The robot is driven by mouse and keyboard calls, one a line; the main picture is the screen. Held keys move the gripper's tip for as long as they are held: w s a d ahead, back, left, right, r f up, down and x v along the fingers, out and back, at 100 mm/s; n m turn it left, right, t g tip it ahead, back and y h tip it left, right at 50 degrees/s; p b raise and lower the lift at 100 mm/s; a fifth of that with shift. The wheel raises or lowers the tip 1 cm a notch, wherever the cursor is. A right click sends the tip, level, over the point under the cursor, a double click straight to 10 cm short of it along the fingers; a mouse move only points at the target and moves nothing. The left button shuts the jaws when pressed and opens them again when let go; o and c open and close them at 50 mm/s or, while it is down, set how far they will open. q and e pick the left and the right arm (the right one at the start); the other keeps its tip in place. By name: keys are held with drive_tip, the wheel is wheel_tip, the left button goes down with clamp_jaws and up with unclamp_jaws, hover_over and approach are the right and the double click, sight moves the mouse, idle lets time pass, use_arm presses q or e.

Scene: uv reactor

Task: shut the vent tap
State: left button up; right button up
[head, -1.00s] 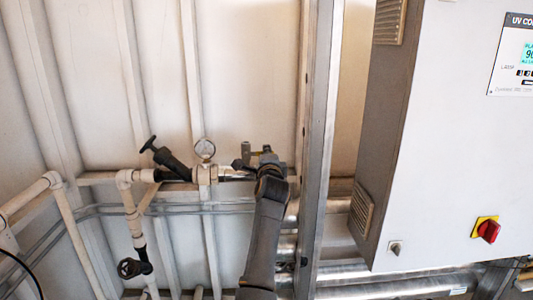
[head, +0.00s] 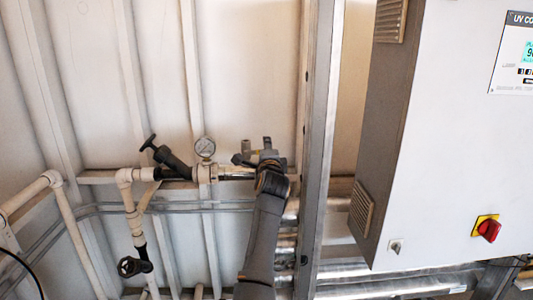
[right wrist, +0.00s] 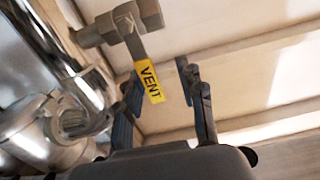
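The vent tap (right wrist: 125,22) shows at the top of the right wrist view as a dull metal body. Its lever (right wrist: 148,78) hangs down with a yellow VENT label on it. My right gripper (right wrist: 158,68) is open, with one finger on each side of the labelled lever. I see a gap on the right finger's side; whether the left finger touches is unclear. In the head view my right arm rises from below to the pipe fittings, and its wrist partly hides the tap area. My left gripper is not in view.
A metal post (head: 318,150) and the control cabinet (head: 448,130) stand close on the right. Shiny pipework (right wrist: 30,135) is near the gripper.

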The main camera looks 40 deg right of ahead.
wheel_tip(320, 180, up, 9)
drive_tip(key=shift+r, duration=0.1)
idle(0.3)
